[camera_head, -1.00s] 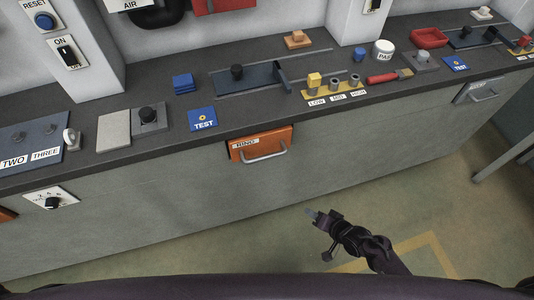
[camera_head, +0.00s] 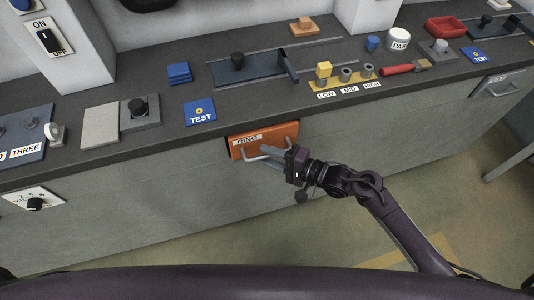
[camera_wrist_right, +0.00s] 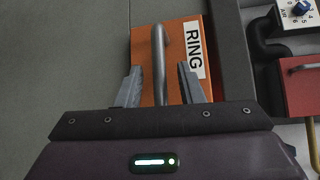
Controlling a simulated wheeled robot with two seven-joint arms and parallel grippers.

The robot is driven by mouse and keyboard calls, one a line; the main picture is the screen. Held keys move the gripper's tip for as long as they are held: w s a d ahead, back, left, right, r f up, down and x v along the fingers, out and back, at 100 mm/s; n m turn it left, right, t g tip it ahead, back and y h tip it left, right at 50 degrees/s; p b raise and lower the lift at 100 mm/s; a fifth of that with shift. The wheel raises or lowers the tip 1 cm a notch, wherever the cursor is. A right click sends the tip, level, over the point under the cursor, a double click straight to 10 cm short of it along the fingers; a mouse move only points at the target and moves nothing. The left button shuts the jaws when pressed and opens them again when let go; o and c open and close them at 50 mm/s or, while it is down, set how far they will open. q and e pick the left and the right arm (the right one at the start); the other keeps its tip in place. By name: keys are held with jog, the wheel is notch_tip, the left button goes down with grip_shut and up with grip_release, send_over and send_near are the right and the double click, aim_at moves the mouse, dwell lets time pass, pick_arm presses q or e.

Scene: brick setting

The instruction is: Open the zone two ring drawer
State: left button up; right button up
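The orange drawer front (camera_head: 236,150), labelled RING, sits in the front of the grey bench and looks shut. Its grey bar handle (camera_head: 252,158) is partly hidden by my right gripper (camera_head: 276,152), which reaches in from the lower right. In the right wrist view the drawer front (camera_wrist_right: 144,70) faces the camera. The two fingers of my right gripper (camera_wrist_right: 160,86) stand apart, one on each side of the bar handle (camera_wrist_right: 158,50), with gaps on both sides. My left gripper is not in view.
The dark bench top (camera_head: 150,150) overhangs just above the drawer. A blue TEST tile (camera_head: 200,111) and a yellow LOW-MID-HIGH strip (camera_head: 348,88) lie on it. A second grey drawer handle (camera_head: 503,87) is far right. The floor before the bench is clear.

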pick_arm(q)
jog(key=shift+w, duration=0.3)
pick_arm(e)
jog(key=shift+w+a, duration=0.25)
jog(key=shift+a, duration=0.3)
grip_shut()
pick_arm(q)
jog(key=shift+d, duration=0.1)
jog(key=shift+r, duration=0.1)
